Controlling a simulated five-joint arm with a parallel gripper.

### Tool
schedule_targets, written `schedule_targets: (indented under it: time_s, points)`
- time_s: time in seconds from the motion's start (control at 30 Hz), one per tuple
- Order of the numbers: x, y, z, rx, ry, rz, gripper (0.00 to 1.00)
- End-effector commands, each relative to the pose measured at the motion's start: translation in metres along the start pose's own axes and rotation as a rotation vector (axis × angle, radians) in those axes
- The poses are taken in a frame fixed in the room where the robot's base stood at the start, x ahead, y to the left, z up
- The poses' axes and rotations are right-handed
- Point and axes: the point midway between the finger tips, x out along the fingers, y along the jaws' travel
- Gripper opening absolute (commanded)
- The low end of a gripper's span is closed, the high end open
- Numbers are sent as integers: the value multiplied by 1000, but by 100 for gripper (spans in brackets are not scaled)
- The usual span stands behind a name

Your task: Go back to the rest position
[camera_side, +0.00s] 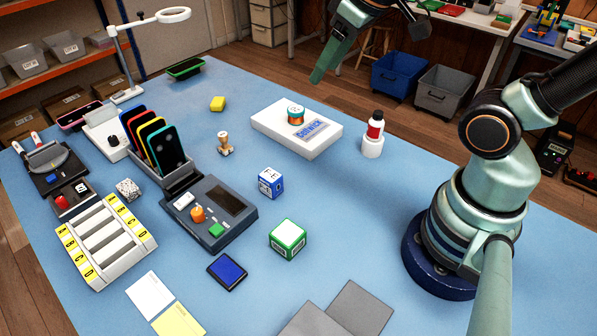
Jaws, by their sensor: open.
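My gripper (338,45) is at the top middle of the side view, raised above the far part of the blue table (340,200). One green finger points down and to the left. The other finger is not clearly seen, and the top of the gripper is cut off by the picture's edge. I see nothing held in it. The white box (280,130) with a small round tin (295,115) on it is below and to the left of the gripper, apart from it.
A red-and-white bottle (374,132) stands right of the box. Blue (271,182) and green (288,239) cubes stand mid-table. A phone rack (155,145), grey tester (205,212), lettered tray (105,240) and ring lamp (130,52) crowd the left. Grey mats (360,308) lie at the front.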

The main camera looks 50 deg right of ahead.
Motion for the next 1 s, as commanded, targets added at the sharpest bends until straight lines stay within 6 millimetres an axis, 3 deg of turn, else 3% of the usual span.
schedule_targets:
  time_s: [0.2,1.0]
  points:
    - [3,0,18,115,29,5,59]
    - [3,0,18,118,28,5,59]
